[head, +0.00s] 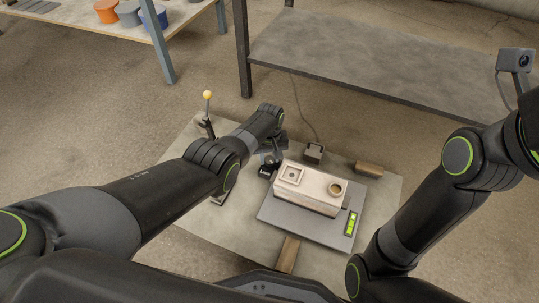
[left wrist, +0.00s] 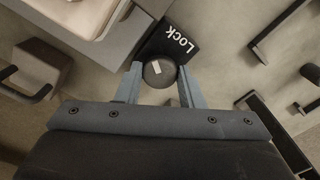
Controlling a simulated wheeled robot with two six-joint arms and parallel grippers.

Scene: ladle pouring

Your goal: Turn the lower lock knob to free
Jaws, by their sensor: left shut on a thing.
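The lock knob (left wrist: 160,73) is a round dark knob with a short white mark on its face, in the left wrist view. It sits against a black plate (left wrist: 178,42) with the white word "Lock". My left gripper (left wrist: 158,77) has its two blue-grey fingers on either side of the knob and is shut on it. In the head view my left gripper (head: 271,158) reaches down at the left end of the pale block; the knob is hard to make out there. The black label plate (head: 265,172) shows beside it. My right gripper is out of view.
A pale block (head: 312,197) with a square recess and a round hole stands on a grey plate (head: 290,222) with a green indicator (head: 351,223). A yellow-tipped lever (head: 208,96) stands left. Wooden pieces (head: 369,169) and a small cabled box (head: 314,152) lie around.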

